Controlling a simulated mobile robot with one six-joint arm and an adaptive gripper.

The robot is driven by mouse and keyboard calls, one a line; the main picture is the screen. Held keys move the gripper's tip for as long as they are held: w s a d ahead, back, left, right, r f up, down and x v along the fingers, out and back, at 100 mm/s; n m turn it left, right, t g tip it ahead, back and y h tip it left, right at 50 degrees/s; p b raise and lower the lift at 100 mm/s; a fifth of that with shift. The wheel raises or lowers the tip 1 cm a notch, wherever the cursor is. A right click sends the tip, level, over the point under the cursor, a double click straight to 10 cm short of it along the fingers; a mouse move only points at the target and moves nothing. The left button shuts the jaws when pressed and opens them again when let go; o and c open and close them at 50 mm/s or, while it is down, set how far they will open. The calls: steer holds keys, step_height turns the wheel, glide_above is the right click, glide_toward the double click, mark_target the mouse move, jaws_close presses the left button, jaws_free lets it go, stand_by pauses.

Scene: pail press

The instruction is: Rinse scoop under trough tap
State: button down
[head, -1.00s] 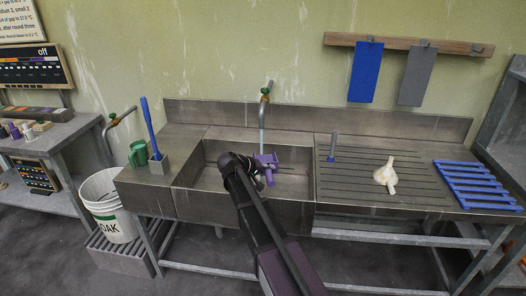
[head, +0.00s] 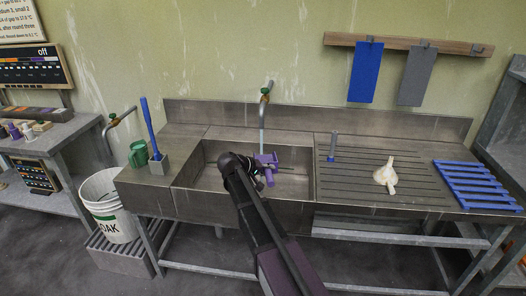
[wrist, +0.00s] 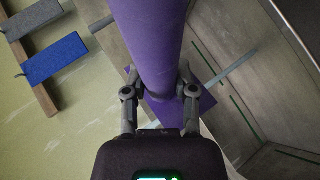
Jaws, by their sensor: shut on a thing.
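The purple scoop (head: 267,161) is over the trough basin, and it also fills the middle of the wrist view (wrist: 150,45). My gripper (wrist: 159,95) is shut on the scoop, with a finger on each side of it. In the head view my wrist hides part of the scoop. The trough tap (head: 265,97) stands at the back of the basin. A pale stream (head: 262,140) runs from its spout down to the scoop. The steel trough (head: 213,152) lies around and below the scoop.
Left of the basin are a green mug (head: 138,154) and a blue-handled brush in a holder (head: 160,164). A white pail (head: 104,205) stands lower left.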

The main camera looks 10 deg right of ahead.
step_height(320, 180, up, 13)
steer(key=p, duration=1.3)
